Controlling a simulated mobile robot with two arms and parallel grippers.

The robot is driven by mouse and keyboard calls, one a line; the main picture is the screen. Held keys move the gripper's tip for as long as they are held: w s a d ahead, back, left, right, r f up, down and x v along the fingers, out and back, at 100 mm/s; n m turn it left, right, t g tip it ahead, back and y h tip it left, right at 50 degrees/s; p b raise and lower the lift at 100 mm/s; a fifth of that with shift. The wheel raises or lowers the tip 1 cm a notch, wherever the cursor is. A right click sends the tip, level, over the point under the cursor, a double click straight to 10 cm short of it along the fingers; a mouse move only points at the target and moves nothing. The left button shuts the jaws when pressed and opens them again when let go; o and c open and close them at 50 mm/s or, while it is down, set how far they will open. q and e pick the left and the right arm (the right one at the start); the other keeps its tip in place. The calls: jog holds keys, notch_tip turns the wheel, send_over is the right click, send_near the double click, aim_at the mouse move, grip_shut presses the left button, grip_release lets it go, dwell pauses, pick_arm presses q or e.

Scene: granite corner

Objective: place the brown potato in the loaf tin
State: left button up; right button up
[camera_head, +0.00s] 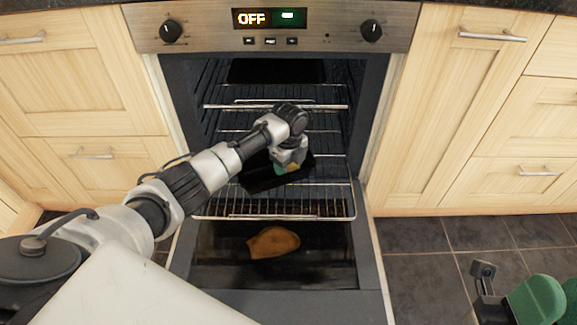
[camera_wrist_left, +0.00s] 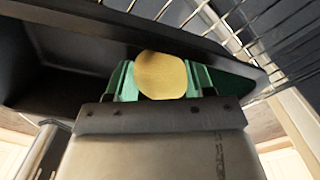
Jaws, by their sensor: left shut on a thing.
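The brown potato (camera_wrist_left: 160,75) is between the green fingers of my left gripper (camera_wrist_left: 162,82) in the left wrist view, and the fingers are shut on it. In the head view my left gripper (camera_head: 288,165) reaches down over the dark loaf tin (camera_head: 262,178), and the potato is mostly hidden there. The tin sits on an oven rack; in the left wrist view its dark wall (camera_wrist_left: 65,45) rises close behind the potato. I cannot tell whether the potato touches the tin. Part of my right gripper (camera_head: 515,302) shows at the bottom right; its jaw state is unclear.
The oven is open, with its door (camera_head: 300,305) folded down. The wire rack (camera_head: 275,210) sticks out above the door. A flat orange-brown item (camera_head: 273,242) shows below the rack. Wooden cabinets (camera_head: 85,80) flank the oven, and dark floor tiles (camera_head: 420,270) lie clear at the right.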

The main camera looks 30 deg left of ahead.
pick_arm(q)
jog(key=o, duration=0.7)
jog(key=shift+f, duration=0.1)
